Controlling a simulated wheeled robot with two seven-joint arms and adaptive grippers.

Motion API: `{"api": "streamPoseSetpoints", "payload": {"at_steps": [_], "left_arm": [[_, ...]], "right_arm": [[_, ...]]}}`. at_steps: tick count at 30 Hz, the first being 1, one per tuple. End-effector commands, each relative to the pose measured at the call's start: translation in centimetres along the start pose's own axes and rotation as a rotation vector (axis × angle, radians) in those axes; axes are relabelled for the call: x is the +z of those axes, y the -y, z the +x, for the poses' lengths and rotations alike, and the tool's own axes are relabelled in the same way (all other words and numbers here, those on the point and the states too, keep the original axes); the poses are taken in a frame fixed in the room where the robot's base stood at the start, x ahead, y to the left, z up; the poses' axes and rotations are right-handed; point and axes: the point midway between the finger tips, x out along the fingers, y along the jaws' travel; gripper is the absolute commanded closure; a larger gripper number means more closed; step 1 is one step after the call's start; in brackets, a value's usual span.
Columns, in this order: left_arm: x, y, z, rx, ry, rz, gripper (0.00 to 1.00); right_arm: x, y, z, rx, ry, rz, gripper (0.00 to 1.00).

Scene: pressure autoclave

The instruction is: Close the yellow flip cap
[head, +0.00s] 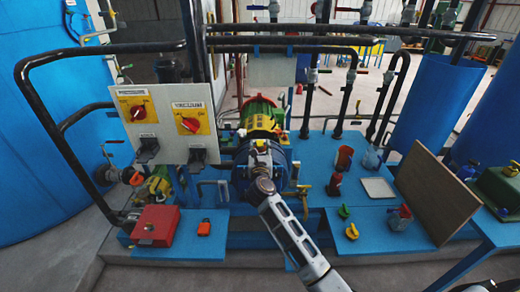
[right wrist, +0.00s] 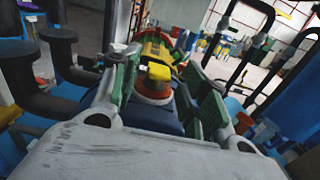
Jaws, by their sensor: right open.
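The yellow flip cap (right wrist: 159,72) shows in the right wrist view above a red-orange ring, between my right gripper's fingers. In the head view a small yellow piece (head: 260,143), which looks like the same cap, shows just beyond my right gripper (head: 262,162), in front of the green and yellow machine. My right gripper (right wrist: 163,68) is open, with its green-padded fingers spread on either side of the cap. I cannot tell whether they touch it, nor how far the cap is tilted. My left gripper is not in view.
A grey panel (head: 165,120) with two red knobs stands to the left. Black pipes (head: 290,40) cross behind. A red box (head: 156,226) and loose valves lie on the blue bench (head: 255,238). A brown board (head: 437,193) leans at the right.

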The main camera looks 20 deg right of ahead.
Motion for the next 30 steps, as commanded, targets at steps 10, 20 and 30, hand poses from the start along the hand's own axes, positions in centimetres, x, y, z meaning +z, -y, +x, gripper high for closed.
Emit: {"api": "streamPoseSetpoints", "payload": {"at_steps": [10,20,30], "left_arm": [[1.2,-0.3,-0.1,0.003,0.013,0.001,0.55],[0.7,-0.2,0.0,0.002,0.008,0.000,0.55],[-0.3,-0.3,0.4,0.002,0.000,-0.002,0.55]], "right_arm": [[-0.1,0.0,0.3,0.000,-0.001,0.000,0.55],[-0.1,0.0,0.2,0.000,-0.001,0.000,0.91],[-0.2,0.0,0.2,0.000,0.007,0.001,1.00]]}}
